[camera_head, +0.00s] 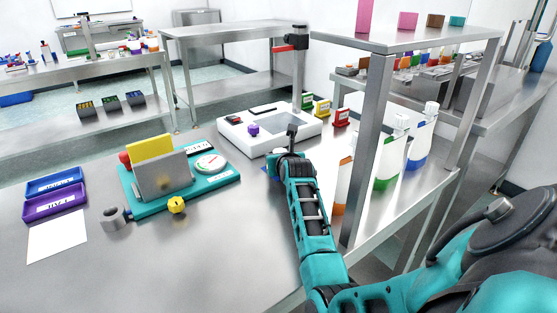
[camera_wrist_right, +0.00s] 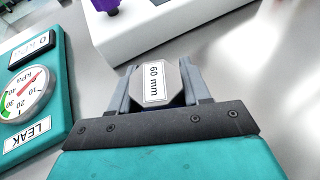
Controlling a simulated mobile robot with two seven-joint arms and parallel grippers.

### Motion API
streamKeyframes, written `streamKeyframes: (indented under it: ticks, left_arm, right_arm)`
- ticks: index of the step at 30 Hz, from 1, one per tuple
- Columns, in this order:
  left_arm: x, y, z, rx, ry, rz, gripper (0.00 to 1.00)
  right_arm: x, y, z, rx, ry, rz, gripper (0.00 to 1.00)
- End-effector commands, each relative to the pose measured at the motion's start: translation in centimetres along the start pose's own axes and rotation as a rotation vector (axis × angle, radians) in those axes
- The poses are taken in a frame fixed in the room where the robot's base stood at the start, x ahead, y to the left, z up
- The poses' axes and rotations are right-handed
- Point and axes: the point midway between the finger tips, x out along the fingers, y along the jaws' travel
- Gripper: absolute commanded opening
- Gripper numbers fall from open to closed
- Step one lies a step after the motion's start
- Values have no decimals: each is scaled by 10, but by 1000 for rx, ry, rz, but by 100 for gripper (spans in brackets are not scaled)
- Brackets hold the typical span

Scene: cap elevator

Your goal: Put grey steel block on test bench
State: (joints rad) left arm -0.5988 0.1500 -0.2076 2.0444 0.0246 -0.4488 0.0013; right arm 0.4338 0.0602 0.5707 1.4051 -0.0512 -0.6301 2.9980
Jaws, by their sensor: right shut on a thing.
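My right gripper (camera_wrist_right: 164,98) is shut on a grey block (camera_wrist_right: 157,84) with a white "60 mm" label. In the head view my right gripper (camera_head: 290,153) is over the table in front of a white machine, between it and a teal unit; the held block cannot be made out there. The teal unit (camera_head: 222,181), with a round gauge, a grey plate and a yellow panel, is left of the gripper; its "LEAK" label (camera_wrist_right: 27,138) shows in the wrist view. I cannot tell which fixture is the test bench. My left gripper is out of view.
The white machine (camera_head: 285,137) carries a purple piece (camera_head: 253,130) and a column. Bottles (camera_head: 388,155) stand under a raised shelf (camera_head: 400,38) on the right, with a metal post (camera_head: 367,150).

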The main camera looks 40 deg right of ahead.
Motion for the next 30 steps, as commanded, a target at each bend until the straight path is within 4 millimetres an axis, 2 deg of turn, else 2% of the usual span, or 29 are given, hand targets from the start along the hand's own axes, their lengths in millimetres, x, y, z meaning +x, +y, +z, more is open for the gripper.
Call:
streamKeyframes:
  ticks: [1,8,9,16,30]
  left_arm:
    - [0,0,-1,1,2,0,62]
    - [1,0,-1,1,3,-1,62]
    - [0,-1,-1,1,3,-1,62]
    - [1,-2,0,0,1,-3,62]
    - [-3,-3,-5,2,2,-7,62]
  right_arm:
    - [-1,0,5,1,-8,0,0]
    - [1,0,1,2,-7,0,0]
    - [1,0,-1,1,-2,0,50]
    - [1,0,-1,0,-1,0,72]
    - [-2,0,6,0,0,3,72]
